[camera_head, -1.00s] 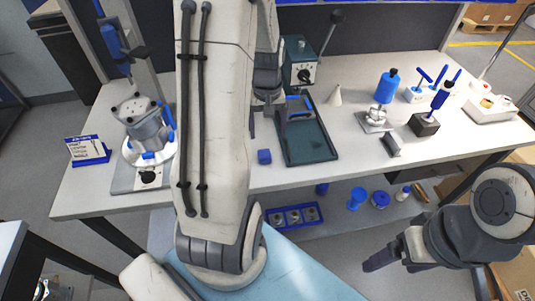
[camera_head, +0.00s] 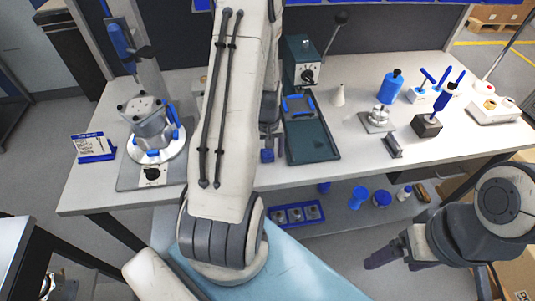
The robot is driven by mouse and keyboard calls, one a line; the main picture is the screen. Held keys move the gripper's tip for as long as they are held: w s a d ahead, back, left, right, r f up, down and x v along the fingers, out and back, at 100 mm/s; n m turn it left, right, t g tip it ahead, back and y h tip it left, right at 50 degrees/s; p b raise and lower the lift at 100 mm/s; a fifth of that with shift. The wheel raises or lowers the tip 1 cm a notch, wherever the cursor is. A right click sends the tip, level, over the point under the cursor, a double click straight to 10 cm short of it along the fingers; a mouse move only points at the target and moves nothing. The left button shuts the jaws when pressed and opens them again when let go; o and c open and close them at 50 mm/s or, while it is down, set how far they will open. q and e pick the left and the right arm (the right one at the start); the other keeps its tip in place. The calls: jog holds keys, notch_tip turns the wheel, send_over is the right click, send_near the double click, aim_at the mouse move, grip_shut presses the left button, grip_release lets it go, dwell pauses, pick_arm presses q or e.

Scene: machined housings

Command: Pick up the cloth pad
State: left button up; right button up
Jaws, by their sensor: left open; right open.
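A small blue block-shaped piece (camera_head: 267,156), which looks like the cloth pad, lies on the workbench left of the dark green tray. My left gripper (camera_head: 270,143) is open and points down right at this piece. Its fingers partly cover the piece, and I cannot tell whether they touch it. My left arm hides much of the bench behind it. My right gripper (camera_head: 386,254) is open and empty, in front of the bench at the lower right.
The dark green tray (camera_head: 313,146) stands close to the right of my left gripper. A machined housing on a round fixture (camera_head: 149,128) is at the left. A blue bottle (camera_head: 390,86) and a dark block (camera_head: 426,126) are at the right. A shelf below holds blue parts.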

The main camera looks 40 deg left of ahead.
aim_at(268, 152)
pick_arm(q)
grip_shut()
jog(key=shift+r, duration=0.1)
jog(key=shift+r, duration=0.6)
notch_tip(268, 152, up, 3)
jog(key=shift+w+f+b, duration=0.1)
jog(key=shift+f+b, duration=0.05)
jog(key=shift+b, duration=0.3)
jog(key=d+r+b, duration=0.1)
jog(key=d+r, duration=0.6)
jog(key=d, duration=0.4)
jog(key=shift+d, duration=0.35)
